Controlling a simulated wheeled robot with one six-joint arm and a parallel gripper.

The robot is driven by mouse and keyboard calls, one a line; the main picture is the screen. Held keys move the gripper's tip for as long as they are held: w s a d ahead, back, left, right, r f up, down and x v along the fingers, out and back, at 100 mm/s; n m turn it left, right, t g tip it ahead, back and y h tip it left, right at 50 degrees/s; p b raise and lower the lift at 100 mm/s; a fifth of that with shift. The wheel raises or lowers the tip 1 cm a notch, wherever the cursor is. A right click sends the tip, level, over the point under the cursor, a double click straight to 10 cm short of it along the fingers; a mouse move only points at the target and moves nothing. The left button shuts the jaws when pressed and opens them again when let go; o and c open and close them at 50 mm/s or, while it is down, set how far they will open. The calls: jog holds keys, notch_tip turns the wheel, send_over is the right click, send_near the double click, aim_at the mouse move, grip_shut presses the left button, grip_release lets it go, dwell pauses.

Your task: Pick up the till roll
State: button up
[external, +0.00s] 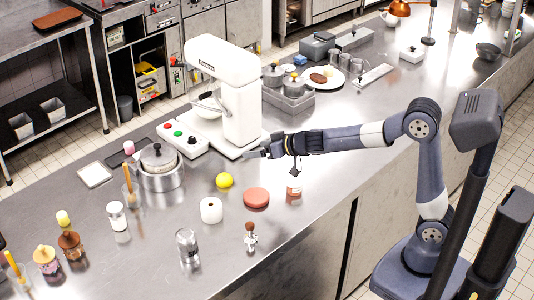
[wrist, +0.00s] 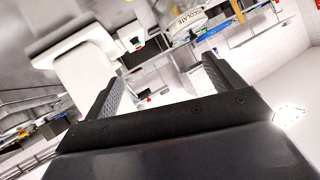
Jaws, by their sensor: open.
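The till roll (external: 211,210) is a short white cylinder standing on the steel counter (external: 150,262), left of a flat reddish-brown disc. My gripper (external: 262,152) is in the air beside the base of the white mixer, up and to the right of the roll and apart from it. In the wrist view my gripper's two dark fingers (wrist: 160,80) are spread with nothing between them. I cannot make out the roll in the wrist view.
The mixer (external: 224,90) stands tall behind. The counter's front edge left of my base is clear.

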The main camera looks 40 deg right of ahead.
jog(key=s+a+n+g+y, duration=0.2)
jog(key=s+a+n+y, duration=0.35)
jog(key=a, duration=0.65)
jog(key=n+h, duration=0.1)
jog(key=h, duration=0.1)
send_near(216, 205)
jog(key=shift+y, duration=0.25)
jog(key=shift+d+f+p+x, duration=0.15)
jog(key=shift+p+x, duration=0.4)
jog(key=shift+x, duration=1.2)
jog(key=shift+f+p+x, duration=0.15)
jog(key=shift+p+x, duration=0.35)
jog(key=shift+x, duration=1.25)
jog(key=shift+d+f+p+x, duration=0.15)
jog(key=shift+p+x, duration=0.4)
jog(key=shift+x, duration=1.15)
jog(key=shift+a, duration=0.1)
jog(key=c, duration=1.1)
jog(key=shift+r, duration=0.1)
